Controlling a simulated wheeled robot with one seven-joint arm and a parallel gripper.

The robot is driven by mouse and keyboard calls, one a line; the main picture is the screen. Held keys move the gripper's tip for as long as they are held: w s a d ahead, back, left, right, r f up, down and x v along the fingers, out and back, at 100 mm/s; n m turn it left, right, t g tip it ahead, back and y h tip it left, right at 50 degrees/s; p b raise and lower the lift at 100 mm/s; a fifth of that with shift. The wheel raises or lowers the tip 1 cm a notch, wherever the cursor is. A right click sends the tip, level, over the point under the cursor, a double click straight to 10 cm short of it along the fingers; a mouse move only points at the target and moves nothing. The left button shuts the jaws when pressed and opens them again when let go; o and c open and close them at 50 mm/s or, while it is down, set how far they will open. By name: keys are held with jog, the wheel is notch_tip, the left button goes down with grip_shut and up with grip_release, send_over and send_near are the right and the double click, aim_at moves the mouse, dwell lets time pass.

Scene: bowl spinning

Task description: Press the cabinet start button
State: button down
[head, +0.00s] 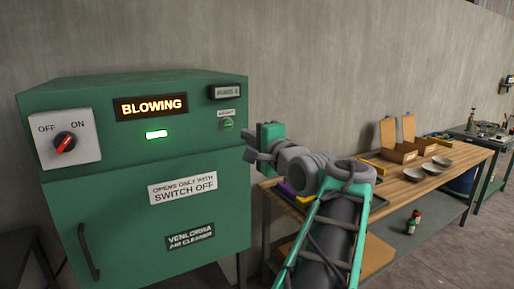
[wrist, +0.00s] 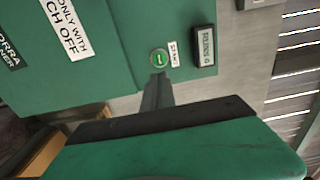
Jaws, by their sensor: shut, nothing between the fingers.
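The green cabinet (head: 150,235) stands at the left in the head view. Its round green start button (head: 227,124) is at the upper right of the front, below a small white label. The button also shows in the wrist view (wrist: 158,60), just ahead of the fingertips. The amber display (head: 151,106) reads BLOWING, and a green light bar (head: 157,134) is lit below it. My gripper (head: 248,143) is shut and empty, to the right of and slightly below the button. In the wrist view its fingers (wrist: 157,78) point at the button; contact cannot be told.
A white switch plate (head: 82,122) marked OFF and ON carries a dark knob with a red pointer. The cabinet door has a dark handle (head: 88,252). A wooden workbench (head: 455,163) with bowls (head: 423,170) and boxes stands at the right, behind my arm.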

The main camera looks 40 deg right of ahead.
jog(key=v, duration=0.4)
jog(key=shift+s+a, duration=0.1)
jog(key=shift+a, duration=0.15)
dwell(0.3)
